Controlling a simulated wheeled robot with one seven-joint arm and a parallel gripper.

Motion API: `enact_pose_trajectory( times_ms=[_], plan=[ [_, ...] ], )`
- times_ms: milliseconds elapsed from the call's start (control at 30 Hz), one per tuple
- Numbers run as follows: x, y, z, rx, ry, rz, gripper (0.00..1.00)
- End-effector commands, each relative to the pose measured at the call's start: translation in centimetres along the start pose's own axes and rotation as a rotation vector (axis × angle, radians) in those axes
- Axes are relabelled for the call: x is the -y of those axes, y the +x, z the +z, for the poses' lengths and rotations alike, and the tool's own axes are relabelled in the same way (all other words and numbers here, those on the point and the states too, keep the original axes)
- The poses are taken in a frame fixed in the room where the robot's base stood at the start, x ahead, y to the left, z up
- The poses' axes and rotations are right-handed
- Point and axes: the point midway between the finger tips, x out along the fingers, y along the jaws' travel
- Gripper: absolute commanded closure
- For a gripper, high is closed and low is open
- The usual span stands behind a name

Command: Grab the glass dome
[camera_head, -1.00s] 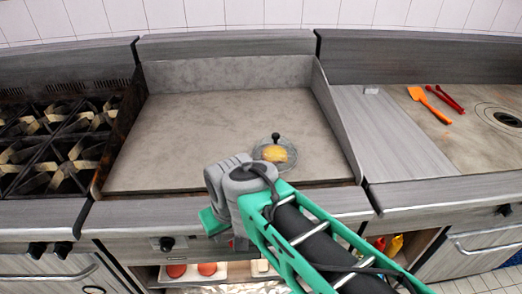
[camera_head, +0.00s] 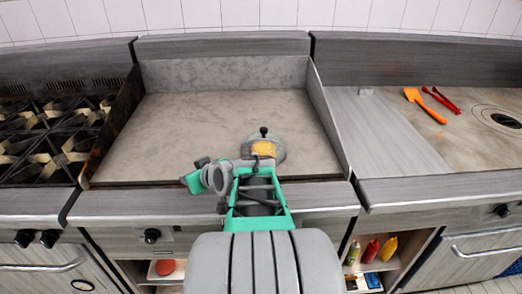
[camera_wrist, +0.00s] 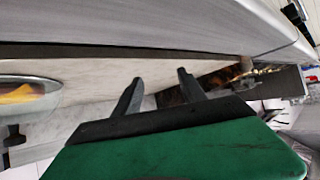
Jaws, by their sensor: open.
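The glass dome (camera_head: 273,152) stands on the griddle near its front edge, right of centre. It is clear with a black knob on top, and yellow food (camera_head: 263,148) shows inside it. In the wrist view the dome (camera_wrist: 30,98) is at the left edge, partly cut off. My gripper (camera_wrist: 160,80) is open and empty, its two dark fingers apart from the dome. In the head view the green gripper body (camera_head: 191,180) is turned left, in front of and left of the dome. The fingertips cannot be made out there, and my wrist partly covers the dome's lower front.
The griddle (camera_head: 190,130) is otherwise clear, with raised walls at the back and sides. A burner stove (camera_head: 50,140) stands on the left. An orange spatula (camera_head: 425,104) and red tongs (camera_head: 441,99) lie on the right-hand counter. Bottles (camera_head: 371,250) stand on a shelf below.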

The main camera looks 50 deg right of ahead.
Motion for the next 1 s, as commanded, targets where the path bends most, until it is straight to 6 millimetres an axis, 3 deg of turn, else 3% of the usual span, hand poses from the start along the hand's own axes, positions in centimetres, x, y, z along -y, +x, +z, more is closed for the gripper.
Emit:
enact_pose_trajectory(
  times_ms=[33, 100, 200, 300, 467, 833, 1000],
  plan=[
    [-4.9, 0.1, 0.5, -0.096, 0.042, 0.075, 0.51],
    [-11.1, -1.5, 0.0, -0.246, 0.078, 0.183, 0.51],
    [-17.3, -4.6, -0.1, -0.398, 0.11, 0.315, 0.51],
    [-20.9, -7.2, 0.2, -0.486, 0.126, 0.405, 0.51],
    [-23.0, -8.2, -0.2, -0.532, 0.133, 0.451, 0.51],
    [-25.4, -3.6, -3.1, -0.529, 0.132, 0.448, 0.51],
    [-25.9, -2.7, -3.5, -0.53, 0.133, 0.451, 0.51]
  ],
)
